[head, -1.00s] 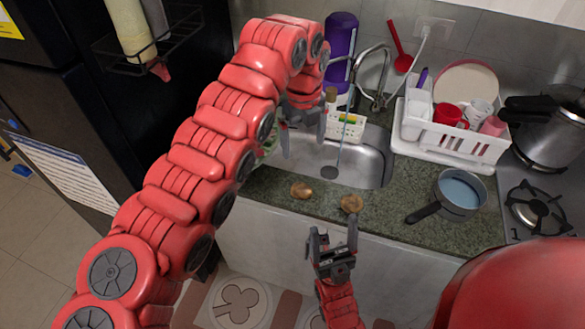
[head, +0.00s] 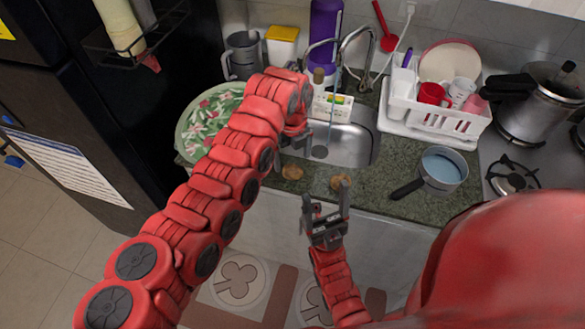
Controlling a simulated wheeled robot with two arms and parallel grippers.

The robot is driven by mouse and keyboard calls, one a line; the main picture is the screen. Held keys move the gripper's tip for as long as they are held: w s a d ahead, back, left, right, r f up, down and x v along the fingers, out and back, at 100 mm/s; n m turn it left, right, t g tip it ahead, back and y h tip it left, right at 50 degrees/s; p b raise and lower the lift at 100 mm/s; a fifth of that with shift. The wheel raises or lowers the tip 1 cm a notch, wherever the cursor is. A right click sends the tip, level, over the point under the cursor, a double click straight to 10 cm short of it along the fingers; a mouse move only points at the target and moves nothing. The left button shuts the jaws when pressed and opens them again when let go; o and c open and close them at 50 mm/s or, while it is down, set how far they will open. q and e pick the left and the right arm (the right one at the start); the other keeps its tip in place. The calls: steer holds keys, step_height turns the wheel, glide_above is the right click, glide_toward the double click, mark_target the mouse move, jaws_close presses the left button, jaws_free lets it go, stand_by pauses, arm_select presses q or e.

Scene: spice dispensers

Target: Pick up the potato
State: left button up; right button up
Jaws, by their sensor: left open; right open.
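Two small brown potatoes lie on the green granite counter in front of the sink. The left potato (head: 292,172) is just below my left gripper (head: 297,146) in the picture. That gripper is over the sink's left front edge, with its fingers partly hidden by the arm; it is open and holds nothing that I can see. The right potato (head: 341,181) is at the counter's front edge. My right gripper (head: 326,194) is open and empty in front of the counter, pointing up in the picture. Its right fingertip overlaps the right potato's lower edge; I cannot tell whether they touch.
A sink (head: 352,143) with a running faucet (head: 357,50) lies behind the potatoes. A blue-filled saucepan (head: 443,168) stands to the right, its handle toward the potatoes. A dish rack (head: 440,118) is behind it.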

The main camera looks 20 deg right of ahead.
mark_target(293, 168)
arm_select(q)
steer(key=shift+f+p, duration=0.5)
steer(key=shift+p, duration=0.1)
steer(key=f+p, duration=0.2)
steer(key=f, duration=0.1)
steer(key=shift+s+a+f, duration=0.1)
steer(key=shift+s+f, duration=0.2)
steer(key=shift+s, duration=0.05)
steer(key=shift+f, duration=0.25)
steer(key=shift+w, duration=0.15)
steer(key=shift+c, duration=0.3)
steer(key=c, duration=1.4)
steer(key=shift+r, duration=0.1)
